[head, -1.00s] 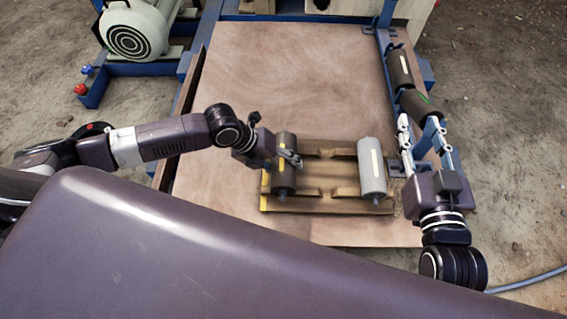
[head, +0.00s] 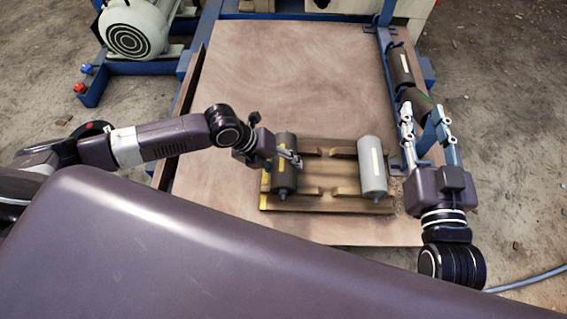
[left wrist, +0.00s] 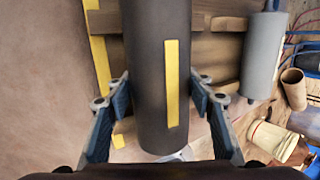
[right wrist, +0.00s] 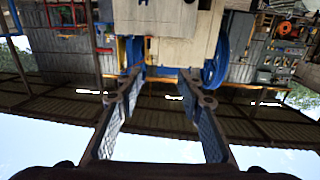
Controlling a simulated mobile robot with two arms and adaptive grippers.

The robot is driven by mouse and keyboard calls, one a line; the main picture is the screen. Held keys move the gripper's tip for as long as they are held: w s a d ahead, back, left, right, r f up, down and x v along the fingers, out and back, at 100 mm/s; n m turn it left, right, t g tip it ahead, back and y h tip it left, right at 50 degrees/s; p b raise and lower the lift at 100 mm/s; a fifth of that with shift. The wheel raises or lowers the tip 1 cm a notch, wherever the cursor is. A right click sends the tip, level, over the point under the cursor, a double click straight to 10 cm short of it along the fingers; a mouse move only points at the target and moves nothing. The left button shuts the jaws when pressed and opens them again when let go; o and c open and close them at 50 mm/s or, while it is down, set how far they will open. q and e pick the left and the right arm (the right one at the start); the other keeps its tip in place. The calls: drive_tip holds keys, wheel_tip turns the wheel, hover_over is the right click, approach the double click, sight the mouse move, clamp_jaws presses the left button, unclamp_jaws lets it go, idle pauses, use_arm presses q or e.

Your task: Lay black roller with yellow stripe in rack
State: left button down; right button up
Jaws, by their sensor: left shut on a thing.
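The black roller with a yellow stripe (head: 287,150) is over the left end of the wooden rack (head: 318,200); I cannot tell whether it rests there or hangs just above. Its yellow stripe shows in the left wrist view, where the black roller (left wrist: 152,60) runs lengthwise between the fingers. My left gripper (head: 290,160) is shut on it, with a finger on each side near its lower end in the left wrist view (left wrist: 162,95). My right gripper (head: 424,120) is open and empty, beside the blue frame; its fingers stand apart in the right wrist view (right wrist: 160,90).
A grey roller with a pale stripe (head: 372,165) lies at the rack's right end. Dark rollers, one with a white stripe (head: 401,66) and one with a green mark (head: 414,101), sit along the blue frame (head: 383,38). The brown board (head: 280,85) behind the rack is clear.

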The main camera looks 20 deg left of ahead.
use_arm(q)
drive_tip(key=shift+w+d, duration=0.1)
use_arm(e)
drive_tip(key=shift+r, duration=0.25)
use_arm(q)
drive_tip(key=shift+f, duration=0.1)
use_arm(e)
drive_tip(key=shift+r, duration=0.3)
use_arm(q)
drive_tip(key=shift+f, duration=0.15)
use_arm(e)
drive_tip(key=shift+a+r+t+y, duration=0.1)
drive_tip(key=shift+r+t+y, duration=0.2)
drive_tip(key=shift+r+t, duration=0.1)
use_arm(q)
drive_tip(key=c, duration=0.9)
unclamp_jaws()
drive_tip(key=shift+o, duration=0.2)
drive_tip(key=shift+s+f, duration=0.2)
drive_tip(key=v, duration=1.2)
drive_tip(key=shift+r, duration=0.2)
drive_tip(key=shift+w, duration=0.15)
